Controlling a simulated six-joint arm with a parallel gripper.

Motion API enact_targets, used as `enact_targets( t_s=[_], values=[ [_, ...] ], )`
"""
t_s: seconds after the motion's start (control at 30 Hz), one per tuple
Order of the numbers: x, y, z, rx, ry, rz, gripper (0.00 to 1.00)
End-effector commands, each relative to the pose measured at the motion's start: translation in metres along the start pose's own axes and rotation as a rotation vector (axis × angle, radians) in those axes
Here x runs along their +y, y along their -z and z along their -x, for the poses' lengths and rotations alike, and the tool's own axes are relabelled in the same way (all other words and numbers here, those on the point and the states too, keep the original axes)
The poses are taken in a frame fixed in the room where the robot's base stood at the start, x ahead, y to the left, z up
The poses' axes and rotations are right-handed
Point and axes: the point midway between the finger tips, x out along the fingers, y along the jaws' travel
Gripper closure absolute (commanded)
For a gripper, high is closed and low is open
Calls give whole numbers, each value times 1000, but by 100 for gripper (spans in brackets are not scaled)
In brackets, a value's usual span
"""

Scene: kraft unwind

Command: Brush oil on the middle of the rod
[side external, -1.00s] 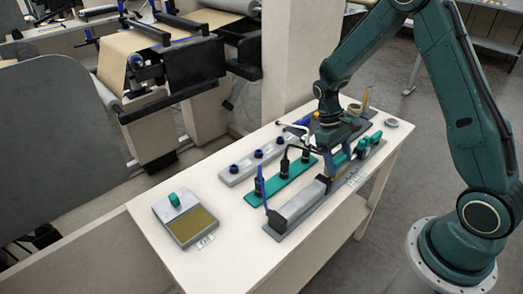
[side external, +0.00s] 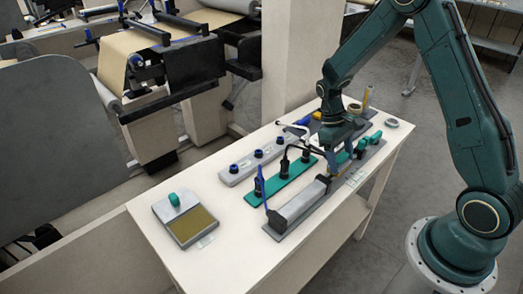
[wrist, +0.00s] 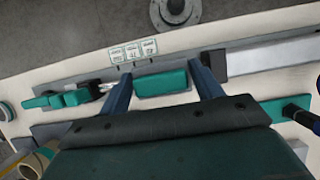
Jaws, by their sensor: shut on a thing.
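My gripper (side external: 335,170) is low over the grey fixture (side external: 292,214) on the table. In the wrist view, its two blue fingers (wrist: 161,78) stand on either side of a teal block (wrist: 160,85) and are shut on it. A teal clamp-like part (wrist: 65,99) with a silvery piece lies left of the fingers. A long grey bar (wrist: 270,57) lies to the right, past a dark block. I cannot tell which part is the rod, and no brush bristles show. A tray with a yellowish-brown surface (side external: 194,226) and teal knob (side external: 174,199) sits at the table's near left.
A teal strip (side external: 280,182) with dark upright pegs and a light strip (side external: 243,170) with blue knobs lie beside the fixture. A blue upright (side external: 264,190) stands at the fixture's near end. A roll (side external: 354,108) and round disc (side external: 392,122) are at the far end.

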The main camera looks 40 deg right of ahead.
Motion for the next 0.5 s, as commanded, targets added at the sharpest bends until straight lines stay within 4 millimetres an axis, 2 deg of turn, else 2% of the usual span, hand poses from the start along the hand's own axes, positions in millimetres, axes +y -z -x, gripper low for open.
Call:
enact_targets(
  t_s=[0.5],
  values=[
    [13, 1, -1, 1, 0, 0, 53]
  ],
)
